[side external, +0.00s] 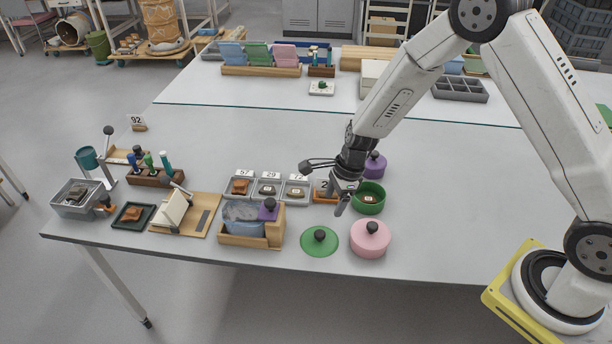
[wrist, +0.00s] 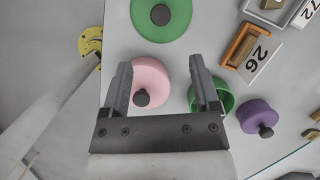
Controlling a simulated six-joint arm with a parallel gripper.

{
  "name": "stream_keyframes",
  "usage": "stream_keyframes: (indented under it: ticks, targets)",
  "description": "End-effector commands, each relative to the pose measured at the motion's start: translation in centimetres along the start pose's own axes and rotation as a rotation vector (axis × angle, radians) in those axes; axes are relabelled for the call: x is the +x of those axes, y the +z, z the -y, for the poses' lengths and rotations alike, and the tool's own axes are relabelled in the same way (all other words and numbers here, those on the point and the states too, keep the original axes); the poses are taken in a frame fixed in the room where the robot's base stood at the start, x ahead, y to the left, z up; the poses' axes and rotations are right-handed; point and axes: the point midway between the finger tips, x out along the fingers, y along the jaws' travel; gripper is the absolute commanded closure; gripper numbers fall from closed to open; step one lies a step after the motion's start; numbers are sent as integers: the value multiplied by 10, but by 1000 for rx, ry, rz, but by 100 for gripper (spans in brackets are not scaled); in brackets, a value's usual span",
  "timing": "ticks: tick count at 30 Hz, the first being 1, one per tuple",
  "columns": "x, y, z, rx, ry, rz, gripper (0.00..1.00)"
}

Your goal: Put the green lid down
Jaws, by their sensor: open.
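The green lid (side external: 319,241) lies flat on the table near its front edge, with its dark round knob up. It also shows at the top of the wrist view (wrist: 174,14). The green pot (side external: 368,199) stands without a lid to the lid's upper right, with a small tagged piece inside. My gripper (side external: 342,202) is open and empty, above the table by the green pot's left side. In the wrist view its two fingers (wrist: 160,80) stand wide apart, with nothing between them in their grip. The right finger hides part of the green pot (wrist: 226,98).
A pink lidded pot (side external: 370,240) stands right of the green lid. A purple lidded pot (side external: 375,165) is behind the green pot. The table at right is clear.

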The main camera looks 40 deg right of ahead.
Motion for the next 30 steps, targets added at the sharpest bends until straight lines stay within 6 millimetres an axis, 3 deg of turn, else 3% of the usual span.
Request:
stream_keyframes:
  ticks: [8, 21, 30]
  targets:
    - [-34, -5, -14, -281, -20, -33, 21]
    - [-118, -31, -73, -1187, -31, -174, 21]
    - [-153, -53, -116, -1752, 11, -283, 21]
